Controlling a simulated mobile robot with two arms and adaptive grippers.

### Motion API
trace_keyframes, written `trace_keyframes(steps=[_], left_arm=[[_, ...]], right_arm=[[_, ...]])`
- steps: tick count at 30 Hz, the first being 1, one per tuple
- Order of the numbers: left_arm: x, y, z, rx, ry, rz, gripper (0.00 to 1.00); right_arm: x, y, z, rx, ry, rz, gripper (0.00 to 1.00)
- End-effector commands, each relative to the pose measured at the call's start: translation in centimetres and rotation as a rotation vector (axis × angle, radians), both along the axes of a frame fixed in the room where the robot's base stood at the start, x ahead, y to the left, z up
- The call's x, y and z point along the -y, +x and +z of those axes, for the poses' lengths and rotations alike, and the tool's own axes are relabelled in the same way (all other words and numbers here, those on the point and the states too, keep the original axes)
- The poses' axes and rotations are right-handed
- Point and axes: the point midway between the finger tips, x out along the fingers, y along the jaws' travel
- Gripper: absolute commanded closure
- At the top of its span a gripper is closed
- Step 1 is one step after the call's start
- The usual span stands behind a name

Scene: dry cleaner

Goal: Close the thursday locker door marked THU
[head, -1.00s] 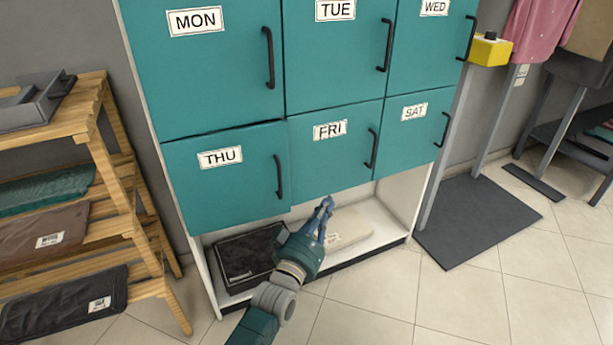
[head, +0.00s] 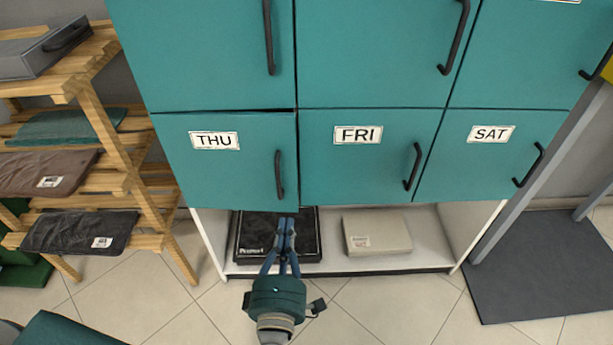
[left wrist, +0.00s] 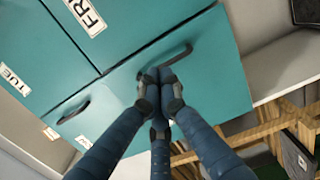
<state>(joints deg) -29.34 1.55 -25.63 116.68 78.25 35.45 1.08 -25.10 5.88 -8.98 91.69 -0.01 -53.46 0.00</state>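The teal THU locker door (head: 228,170) is in the lower left of the locker block in the head view. It looks almost flush with its neighbours, with a thin dark gap along its top edge; whether it is fully shut I cannot tell. Its black handle (head: 279,174) is at its right side. My left gripper (head: 287,226) is shut and empty, its tips appearing just below the door's lower edge. In the left wrist view, the fingers (left wrist: 160,78) are together in front of the THU door (left wrist: 215,75), close to its handle (left wrist: 176,55). My right gripper is not in view.
The FRI door (head: 365,175) and SAT door (head: 480,170) look shut. A wooden rack (head: 135,180) stands at the left. A dark mat (head: 545,265) lies at the right.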

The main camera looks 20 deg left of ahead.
Motion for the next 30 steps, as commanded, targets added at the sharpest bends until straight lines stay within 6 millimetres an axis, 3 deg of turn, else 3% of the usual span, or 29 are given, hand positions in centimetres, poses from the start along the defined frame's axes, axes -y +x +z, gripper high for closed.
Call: trace_keyframes(steps=[9,18,25,30], left_arm=[[-1.1,6.0,0.2,0.006,0.001,-0.001,1.00],[-2.2,11.4,0.1,0.005,0.002,-0.002,1.00],[-2.6,13.1,0.0,0.003,0.002,-0.002,1.00],[-2.6,13.3,0.0,0.002,0.002,-0.003,1.00]], right_arm=[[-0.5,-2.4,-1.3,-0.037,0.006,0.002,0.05],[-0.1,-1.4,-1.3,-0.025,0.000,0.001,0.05],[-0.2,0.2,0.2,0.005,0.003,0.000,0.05],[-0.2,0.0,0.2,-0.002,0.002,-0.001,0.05]])
